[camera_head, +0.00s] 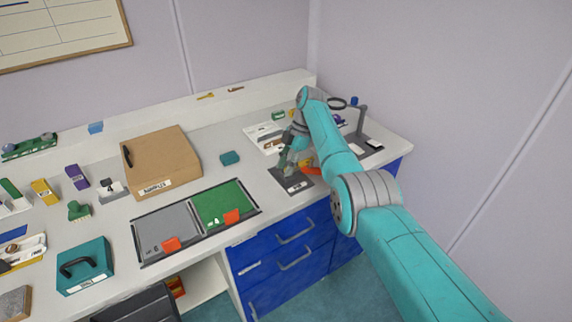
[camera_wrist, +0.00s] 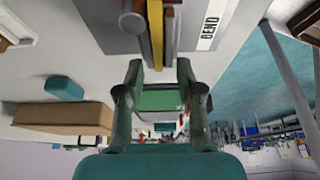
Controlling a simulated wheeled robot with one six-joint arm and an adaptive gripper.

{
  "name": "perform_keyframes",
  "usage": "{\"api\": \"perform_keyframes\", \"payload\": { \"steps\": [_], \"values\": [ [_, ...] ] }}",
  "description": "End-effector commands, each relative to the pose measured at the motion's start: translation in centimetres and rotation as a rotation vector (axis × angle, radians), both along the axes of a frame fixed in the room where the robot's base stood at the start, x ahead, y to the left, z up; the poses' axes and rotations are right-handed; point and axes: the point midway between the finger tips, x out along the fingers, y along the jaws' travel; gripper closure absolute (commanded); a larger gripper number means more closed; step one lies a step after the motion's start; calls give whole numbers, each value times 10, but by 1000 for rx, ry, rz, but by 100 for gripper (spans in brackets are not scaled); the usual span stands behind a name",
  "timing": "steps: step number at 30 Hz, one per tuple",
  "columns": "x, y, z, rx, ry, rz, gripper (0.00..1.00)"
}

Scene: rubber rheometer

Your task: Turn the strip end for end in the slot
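A yellow strip (camera_wrist: 156,30) lies lengthwise in a slot between a dark grey piece and a brown piece. This slot fixture sits beside a white label reading BEND (camera_wrist: 208,30). In the wrist view my gripper (camera_wrist: 160,68) has its two fingers apart, with a gap on each side of the strip's near end. I cannot tell how far the strip lies beyond the fingertips. In the head view my gripper (camera_head: 289,160) is low over the dark fixture plate (camera_head: 295,185) near the counter's front edge. My arm and gripper hide most of the strip there.
A green and grey two-part tray (camera_head: 176,208) lies left of the fixture. A cardboard box (camera_head: 158,158) and a small teal block (camera_head: 230,158) stand behind it. A stand with a ring (camera_head: 361,122) is at the right. Blue drawers (camera_head: 286,258) are below the counter.

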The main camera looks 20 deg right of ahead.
Motion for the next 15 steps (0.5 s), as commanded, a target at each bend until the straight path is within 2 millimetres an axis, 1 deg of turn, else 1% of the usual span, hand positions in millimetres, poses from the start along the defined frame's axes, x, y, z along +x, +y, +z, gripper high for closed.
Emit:
{"api": "perform_keyframes", "payload": {
  "steps": [8, 11, 15],
  "values": [
    [1, -1, 4, 0, -2, -1, 64],
    [3, -5, 13, 0, -3, 0, 64],
    [6, -13, 34, 0, -4, -1, 64]
  ]
}}
